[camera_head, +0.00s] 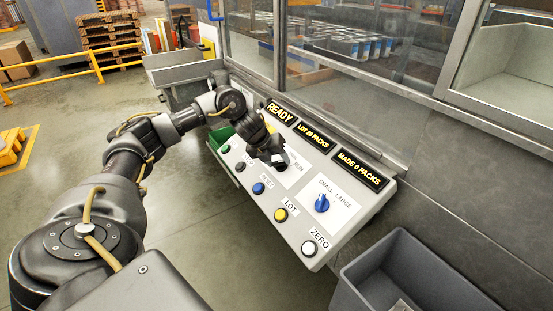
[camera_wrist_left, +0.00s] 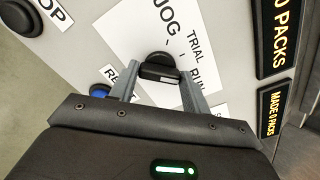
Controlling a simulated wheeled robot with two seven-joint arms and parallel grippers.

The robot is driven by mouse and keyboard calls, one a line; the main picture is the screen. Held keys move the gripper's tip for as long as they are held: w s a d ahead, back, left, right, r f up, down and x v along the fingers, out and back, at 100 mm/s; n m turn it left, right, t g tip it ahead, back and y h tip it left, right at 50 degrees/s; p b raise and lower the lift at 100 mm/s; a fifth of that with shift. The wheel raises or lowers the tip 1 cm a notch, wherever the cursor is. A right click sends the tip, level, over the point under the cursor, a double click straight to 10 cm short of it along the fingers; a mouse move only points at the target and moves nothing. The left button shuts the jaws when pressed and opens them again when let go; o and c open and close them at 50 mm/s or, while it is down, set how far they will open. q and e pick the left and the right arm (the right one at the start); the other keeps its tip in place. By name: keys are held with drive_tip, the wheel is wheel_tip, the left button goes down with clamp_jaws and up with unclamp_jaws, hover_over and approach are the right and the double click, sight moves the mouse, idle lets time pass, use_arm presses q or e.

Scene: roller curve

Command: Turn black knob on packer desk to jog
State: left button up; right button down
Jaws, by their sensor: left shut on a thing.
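The black knob (camera_wrist_left: 157,62) is on a white label plate marked JOG, TRIAL and RUN in the left wrist view. My left gripper (camera_wrist_left: 160,74) is shut on the knob, with one finger on each side of its grip bar. JOG reads to the knob's upper left, TRIAL to its upper right and RUN to its right. I cannot tell for sure which mark the knob points at. In the head view my left gripper (camera_head: 274,156) reaches down onto the sloped packer desk (camera_head: 292,228) and mostly hides the knob. My right gripper is not in view.
A blue SMALL/LARGE knob (camera_head: 322,203) and a row of buttons, including blue RESET (camera_head: 258,188), yellow LOT (camera_head: 281,214) and white ZERO (camera_head: 309,248), share the panel. Lit displays (camera_head: 359,170) line its back edge. A grey bin (camera_head: 400,275) stands at the lower right.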

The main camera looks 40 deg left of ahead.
use_arm(q)
drive_tip(key=shift+r+n+p, duration=0.2)
drive_tip(key=shift+n+p, duration=0.4)
drive_tip(key=n+p, duration=0.2)
drive_tip(key=shift+r+n+p, duration=0.1)
drive_tip(key=shift+n+p, duration=0.2)
drive_tip(key=n+p, duration=1)
drive_tip(key=shift+a, duration=0.1)
drive_tip(key=n+p, duration=0.2)
drive_tip(key=shift+p, duration=0.35)
drive_tip(key=shift+f+n+p, duration=0.25)
drive_tip(key=shift+n+p, duration=0.5)
drive_tip(key=shift+n, duration=0.15)
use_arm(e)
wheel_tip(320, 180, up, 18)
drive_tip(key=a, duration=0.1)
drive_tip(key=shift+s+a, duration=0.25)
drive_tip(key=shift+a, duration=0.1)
use_arm(q)
drive_tip(key=shift+o, duration=0.2)
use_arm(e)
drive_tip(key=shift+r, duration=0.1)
use_arm(q)
drive_tip(key=o, duration=1)
drive_tip(key=shift+s, duration=0.1)
drive_tip(key=shift+c, duration=0.2)
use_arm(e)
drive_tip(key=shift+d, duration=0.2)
